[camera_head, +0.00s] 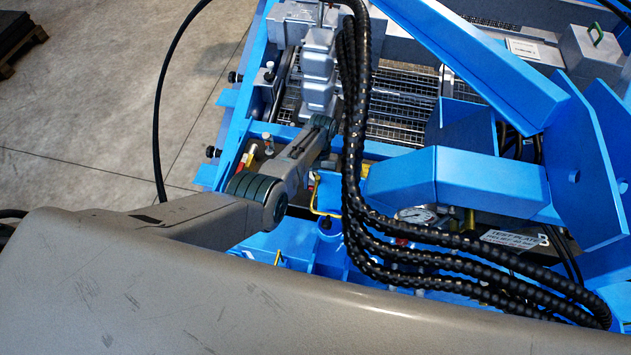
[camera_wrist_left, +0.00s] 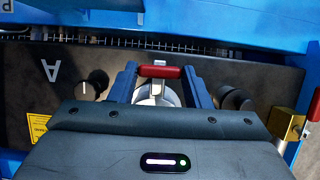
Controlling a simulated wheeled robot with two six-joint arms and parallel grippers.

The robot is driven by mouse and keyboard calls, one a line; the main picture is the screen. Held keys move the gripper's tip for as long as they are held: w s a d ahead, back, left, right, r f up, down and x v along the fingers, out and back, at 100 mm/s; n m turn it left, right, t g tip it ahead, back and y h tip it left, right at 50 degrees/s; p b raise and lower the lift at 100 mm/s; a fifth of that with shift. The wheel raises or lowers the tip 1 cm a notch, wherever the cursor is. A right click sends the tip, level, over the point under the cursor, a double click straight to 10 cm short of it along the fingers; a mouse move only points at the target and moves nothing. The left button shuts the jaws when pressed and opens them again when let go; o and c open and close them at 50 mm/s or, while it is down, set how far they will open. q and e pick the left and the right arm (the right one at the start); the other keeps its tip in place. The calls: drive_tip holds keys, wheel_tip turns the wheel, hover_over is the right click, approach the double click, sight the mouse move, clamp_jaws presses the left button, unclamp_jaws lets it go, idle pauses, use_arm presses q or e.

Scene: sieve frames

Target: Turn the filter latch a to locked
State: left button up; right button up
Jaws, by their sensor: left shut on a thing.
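The filter latch a shows in the left wrist view as a red bar handle (camera_wrist_left: 159,72) on a round silver base (camera_wrist_left: 158,93). The red bar lies crosswise in the picture. My left gripper (camera_wrist_left: 159,80) has its two blue fingers on either side of the latch and is shut on it. The gripper body hides the lower part of the base. In the head view I cannot make out the latch or the left fingertips. My right gripper is in neither view.
Dark round knobs (camera_wrist_left: 96,83) flank the latch, and a brass block (camera_wrist_left: 285,122) with a red part is at the right. Open floor (camera_head: 90,110) is at the left.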

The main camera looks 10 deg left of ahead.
use_arm(q)
drive_tip(key=shift+w, duration=0.1)
idle(0.4)
drive_tip(key=o, duration=0.7)
drive_tip(key=shift+r, duration=0.1)
drive_tip(key=v, duration=1)
drive_tip(key=shift+r, duration=0.35)
drive_tip(key=shift+f, duration=0.1)
